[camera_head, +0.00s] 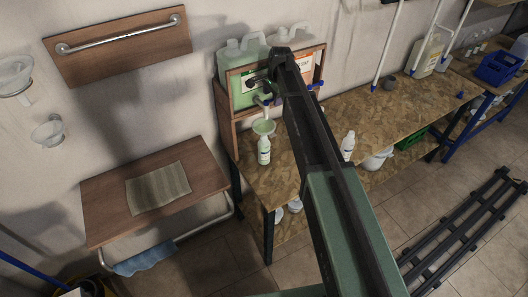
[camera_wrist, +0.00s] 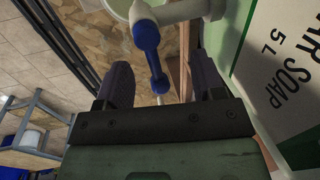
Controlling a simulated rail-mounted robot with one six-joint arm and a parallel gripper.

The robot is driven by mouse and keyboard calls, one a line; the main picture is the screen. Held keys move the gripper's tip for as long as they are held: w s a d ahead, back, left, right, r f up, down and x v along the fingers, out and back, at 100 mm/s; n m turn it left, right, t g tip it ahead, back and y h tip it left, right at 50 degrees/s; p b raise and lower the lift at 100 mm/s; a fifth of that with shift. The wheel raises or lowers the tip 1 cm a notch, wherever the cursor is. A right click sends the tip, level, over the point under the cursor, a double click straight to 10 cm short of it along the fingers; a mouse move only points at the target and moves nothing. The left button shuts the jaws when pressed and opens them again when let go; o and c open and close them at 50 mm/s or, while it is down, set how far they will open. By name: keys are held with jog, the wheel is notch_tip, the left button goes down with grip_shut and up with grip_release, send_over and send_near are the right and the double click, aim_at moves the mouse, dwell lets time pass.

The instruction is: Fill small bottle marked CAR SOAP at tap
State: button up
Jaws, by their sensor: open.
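The drum with the CAR SOAP 5 L label (camera_wrist: 285,75) fills the right of the wrist view; it is the left, green-tinted drum (camera_head: 240,92) in the head view. Its white tap with a blue lever (camera_wrist: 148,42) shows between the fingers of my gripper (camera_wrist: 162,82). My gripper is open around the lever's line; I cannot tell whether it touches. A small white bottle with a green label (camera_head: 264,151) stands upright on the bench below, beside a pale green funnel or dish (camera_head: 264,127). Its label text is too small to read.
A second drum with an orange label (camera_head: 306,66) stands in the same wooden rack (camera_head: 233,123). Another white bottle (camera_head: 348,146) stands on the bench (camera_head: 385,112), right of my arm. A small wall table with a cloth (camera_head: 158,188) is at left. The bench's right part is mostly clear.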

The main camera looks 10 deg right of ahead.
jog(key=r+p, duration=0.4)
jog(key=shift+s+d+r, duration=0.15)
jog(key=shift+s+r, duration=0.05)
jog(key=shift+s, duration=0.05)
dwell(0.3)
notch_tip(320, 180, up, 8)
jog(key=s+p, duration=0.2)
jog(key=p, duration=0.6)
jog(key=s+f+n, duration=0.1)
jog(key=s+n, duration=0.3)
jog(key=s+f+n+g+b, duration=0.1)
jog(key=s+f+n+b, duration=0.3)
jog(key=s+f+b, duration=0.7)
jog(key=s+f+n+g+h+b, duration=0.1)
jog(key=s+f+n+b, duration=0.4)
jog(key=s+f+b, duration=0.6)
jog(key=s, duration=0.8)
jog(key=shift+s+a, duration=0.15)
jog(key=shift+a, duration=0.1)
